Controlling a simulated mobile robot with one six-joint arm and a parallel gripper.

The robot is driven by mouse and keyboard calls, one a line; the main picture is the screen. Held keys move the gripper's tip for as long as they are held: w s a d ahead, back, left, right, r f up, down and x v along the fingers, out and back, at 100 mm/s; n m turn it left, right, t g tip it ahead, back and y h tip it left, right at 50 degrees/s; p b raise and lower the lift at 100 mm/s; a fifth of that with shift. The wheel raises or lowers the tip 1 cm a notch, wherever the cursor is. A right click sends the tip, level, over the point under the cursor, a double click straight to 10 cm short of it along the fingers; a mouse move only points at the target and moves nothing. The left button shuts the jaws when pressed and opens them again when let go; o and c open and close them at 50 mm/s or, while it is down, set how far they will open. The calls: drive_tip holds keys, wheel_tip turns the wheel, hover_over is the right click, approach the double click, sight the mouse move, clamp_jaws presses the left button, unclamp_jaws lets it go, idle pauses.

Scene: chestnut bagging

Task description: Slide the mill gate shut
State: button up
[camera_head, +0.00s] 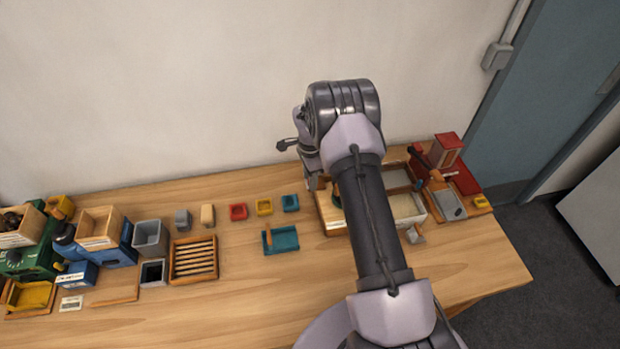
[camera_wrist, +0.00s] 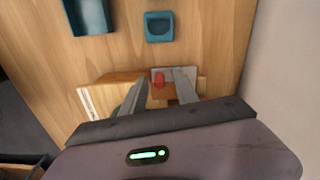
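My gripper (camera_wrist: 160,82) is open. Its two fingers are apart, with the red knob showing between their tips, and I see no contact with it. Whether the knob is level with the tips or beneath them is unclear. In the head view the wooden block (camera_head: 328,212) is partly hidden by my arm, and my gripper (camera_head: 313,183) is mostly hidden.
A teal cup (camera_head: 290,202) and a teal tray (camera_head: 281,241) stand left of the block. Trays with a pale fill (camera_head: 404,208) and a red device (camera_head: 447,150) stand right of my arm. Green and blue devices (camera_head: 118,248) crowd the left. The front middle of the table is clear.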

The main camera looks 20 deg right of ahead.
drive_tip(key=shift+f, duration=0.1)
clamp_jaws()
idle(1.4)
